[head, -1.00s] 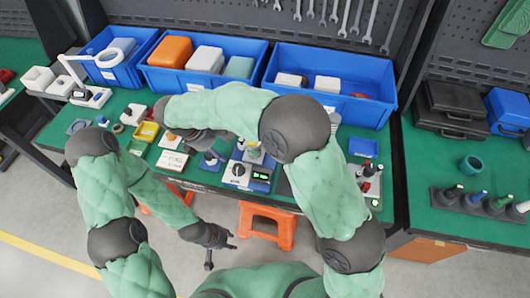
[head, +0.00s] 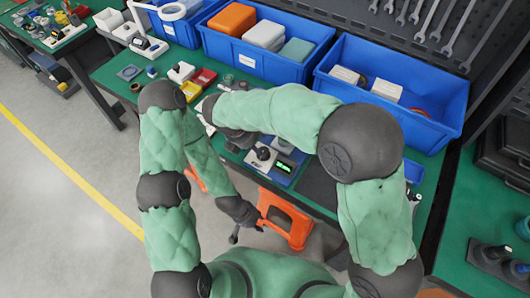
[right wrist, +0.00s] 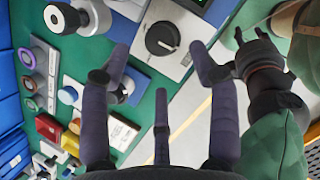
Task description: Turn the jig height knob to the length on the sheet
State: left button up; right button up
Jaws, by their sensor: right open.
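The black height knob (head: 263,153) sits on a white panel beside a green lit display (head: 284,167). The knob also shows in the right wrist view (right wrist: 162,38), with a white pointer line. My right gripper (right wrist: 162,75) is open and empty, its fingers spread below the knob in that view and apart from it. In the head view my right forearm hides most of this gripper. My left gripper (head: 247,232) hangs open and empty in front of the table, beside an orange stool.
Blue bins (head: 390,88) stand along the back of the green table. The orange stool (head: 285,218) stands below the table's front edge.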

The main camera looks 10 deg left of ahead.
aim_at(263, 151)
jog(key=b+x, duration=0.3)
jog(key=x, duration=0.1)
jog(key=shift+f, duration=0.2)
pick_arm(q)
jog(key=shift+w+b+x, duration=0.15)
jog(key=shift+b+x, duration=0.2)
jog(key=shift+x, duration=0.95)
jog(key=shift+w+b+x, duration=0.15)
jog(key=shift+b+x, duration=0.15)
jog(key=shift+x, duration=1.05)
pick_arm(e)
jog(key=shift+w+d+f, duration=0.2)
jog(key=shift+w+f, duration=0.05)
jog(key=shift+f, duration=0.3)
pick_arm(q)
jog(key=shift+a, duration=0.1)
jog(key=shift+r, duration=0.1)
pick_arm(e)
jog(key=c, duration=1.1)
